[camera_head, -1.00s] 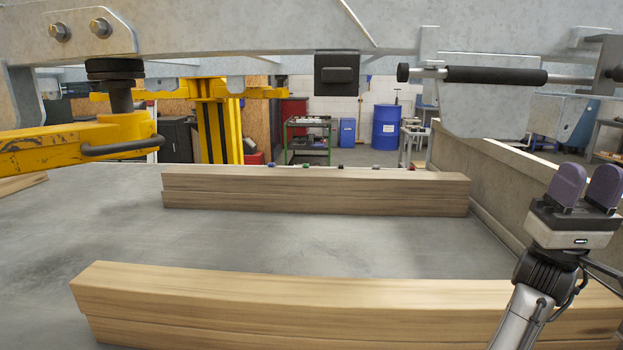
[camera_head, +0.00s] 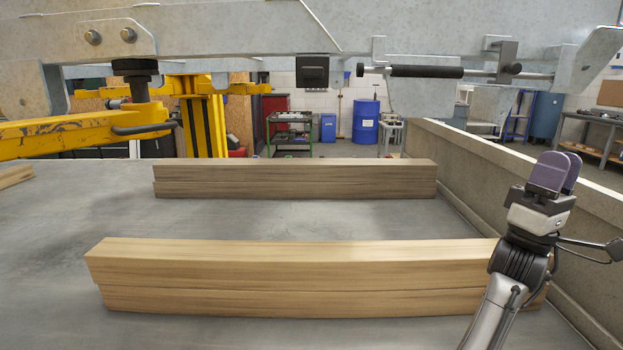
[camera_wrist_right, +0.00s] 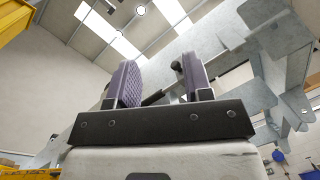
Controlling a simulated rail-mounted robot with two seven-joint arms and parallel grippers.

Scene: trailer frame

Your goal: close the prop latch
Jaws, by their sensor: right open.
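The prop latch looks like a metal rod with a black sleeve (camera_head: 427,71) and a round dark knob (camera_head: 361,69) at its left end, along the underside of the grey steel frame. A black block (camera_head: 312,71) hangs from the frame left of the knob, with a gap between them. A dark grey bracket (camera_head: 507,62) sits around the rod's right part. My right gripper (camera_head: 560,171) is open and empty, pointing up, below and right of the latch and apart from it. In the right wrist view, the sleeve (camera_wrist_right: 154,98) shows beyond the spread fingers. My left gripper is out of view.
A concrete wall (camera_head: 490,170) runs along the right. A yellow arm (camera_head: 80,132) with a black pad supports the frame at left.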

